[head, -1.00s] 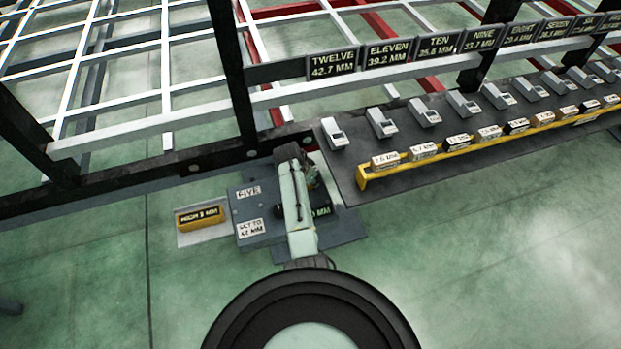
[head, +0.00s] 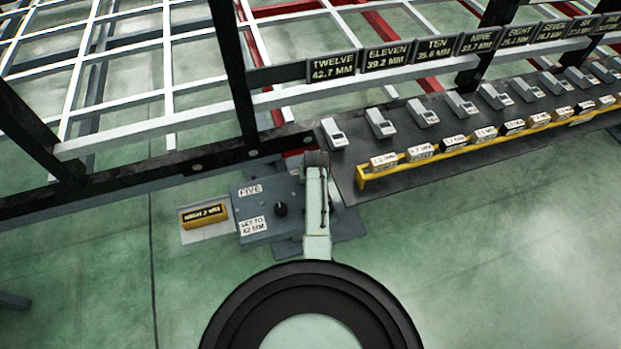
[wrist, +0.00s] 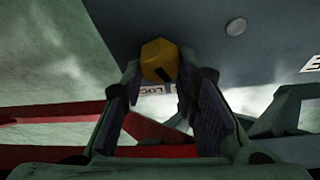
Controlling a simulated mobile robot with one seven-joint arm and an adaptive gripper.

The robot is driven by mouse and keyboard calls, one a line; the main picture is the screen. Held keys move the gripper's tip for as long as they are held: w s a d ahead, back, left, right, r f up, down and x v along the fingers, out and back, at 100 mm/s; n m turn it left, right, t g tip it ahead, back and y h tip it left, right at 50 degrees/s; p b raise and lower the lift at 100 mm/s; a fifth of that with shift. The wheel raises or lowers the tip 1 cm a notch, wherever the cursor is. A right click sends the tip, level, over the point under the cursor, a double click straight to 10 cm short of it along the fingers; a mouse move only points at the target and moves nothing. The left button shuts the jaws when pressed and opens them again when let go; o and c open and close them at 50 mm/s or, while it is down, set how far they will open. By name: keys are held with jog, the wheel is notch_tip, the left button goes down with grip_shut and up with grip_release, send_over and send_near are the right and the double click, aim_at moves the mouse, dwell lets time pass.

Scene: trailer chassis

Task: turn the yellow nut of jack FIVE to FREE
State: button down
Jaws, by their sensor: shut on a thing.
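Jack FIVE's grey plate (head: 240,200) lies on the floor beside the dark chassis rail, with a "FIVE" label, a "SET TO 42 MM" label (head: 252,226) and a black knob (head: 280,209). My arm covers the plate's right part, and the gripper and nut are hidden in the head view. In the wrist view the yellow nut (wrist: 159,61) sits between the fingertips of my gripper (wrist: 160,70), which is shut on it. A black mark shows on the nut's lower side. Below it is a partly hidden label (wrist: 152,90) that seems to begin with "LOC".
A yellow block (head: 204,214) with a dark readout, hard to read, sits left of the plate. A dark bench (head: 400,172) with several grey gauges and a yellow rail (head: 400,172) stands at right. Chassis beams (head: 130,180) run behind. The green floor in front is mostly clear.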

jog(key=shift+n, duration=0.8)
jog(key=shift+y, duration=0.3)
jog(key=c, duration=1.3)
grip_release()
